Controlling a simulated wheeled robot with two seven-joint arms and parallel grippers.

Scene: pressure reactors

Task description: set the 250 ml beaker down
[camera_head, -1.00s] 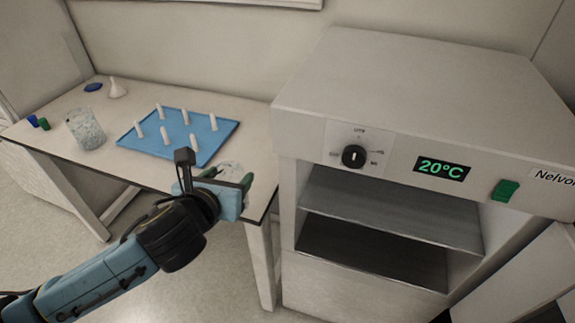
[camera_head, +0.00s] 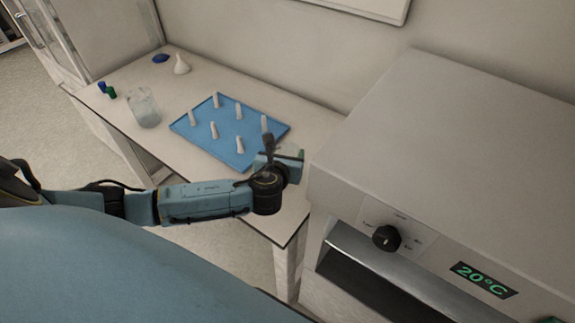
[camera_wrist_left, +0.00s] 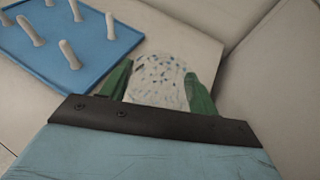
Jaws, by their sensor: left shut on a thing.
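My left gripper (camera_head: 292,156) is over the right end of the white table (camera_head: 262,222), close to the oven's left side. In the left wrist view its two green fingers (camera_wrist_left: 158,90) are shut on a clear speckled beaker (camera_wrist_left: 158,76). The white tabletop lies behind the beaker in that view. In the head view the held beaker is almost wholly hidden by the gripper. I cannot tell whether its base touches the table. My right gripper is not in view.
A blue peg tray (camera_head: 185,127) with several white pegs lies left of the gripper. Another glass beaker (camera_head: 144,108), a white funnel-like piece (camera_head: 181,65) and small blue and green caps (camera_head: 107,91) stand further left. The oven (camera_head: 425,140) reading 20°C bounds the right.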

